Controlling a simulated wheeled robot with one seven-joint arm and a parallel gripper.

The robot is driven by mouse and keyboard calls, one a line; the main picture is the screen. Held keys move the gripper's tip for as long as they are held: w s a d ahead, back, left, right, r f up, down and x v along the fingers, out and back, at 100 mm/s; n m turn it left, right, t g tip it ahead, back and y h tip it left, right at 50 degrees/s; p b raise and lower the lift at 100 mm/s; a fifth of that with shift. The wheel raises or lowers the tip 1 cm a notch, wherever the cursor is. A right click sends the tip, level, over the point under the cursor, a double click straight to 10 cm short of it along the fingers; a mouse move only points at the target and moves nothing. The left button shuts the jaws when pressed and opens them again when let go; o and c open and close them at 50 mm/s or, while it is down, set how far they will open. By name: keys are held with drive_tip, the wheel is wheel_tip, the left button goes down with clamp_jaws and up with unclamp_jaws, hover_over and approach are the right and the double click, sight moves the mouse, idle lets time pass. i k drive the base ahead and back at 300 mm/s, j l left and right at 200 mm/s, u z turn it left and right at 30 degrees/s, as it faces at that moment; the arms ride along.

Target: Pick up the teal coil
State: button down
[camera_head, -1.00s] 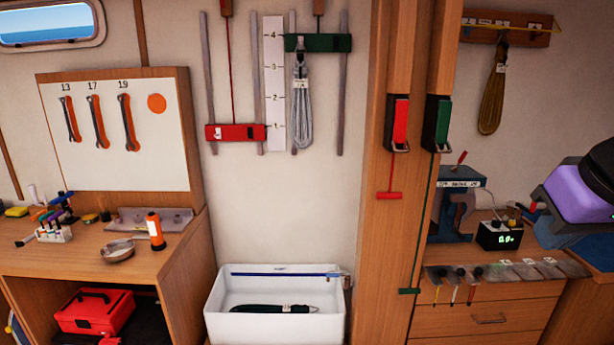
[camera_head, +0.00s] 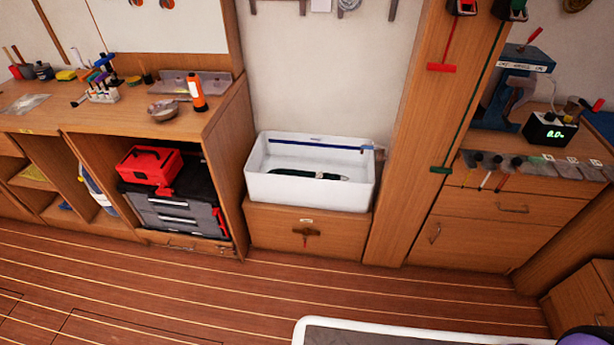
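I see no coil that is clearly teal. A long dark green-black item (camera_head: 305,173) lies in the white basin (camera_head: 310,189); I cannot tell whether it is a coil. The bottom of a grey coil (camera_head: 348,5) shows on the wall at the top edge. The lower end of an olive coil (camera_head: 576,5) shows at the top right. My gripper is not in view; only a small purple and dark part, likely of my arm, shows at the bottom right corner.
The basin stands on a wooden drawer unit (camera_head: 300,235). A workbench (camera_head: 140,120) with a red toolbox (camera_head: 150,165) below is at left. A wooden post (camera_head: 420,130) and drawers (camera_head: 490,215) are at right. A white-rimmed dark surface (camera_head: 420,333) is at the bottom. The plank floor (camera_head: 180,290) is clear.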

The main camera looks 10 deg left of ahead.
sight(320, 174)
drive_tip(key=i+j+u, duration=0.2)
drive_tip(key=i, duration=0.65)
drive_tip(key=i+j+u, duration=0.2)
drive_tip(key=i, duration=0.65)
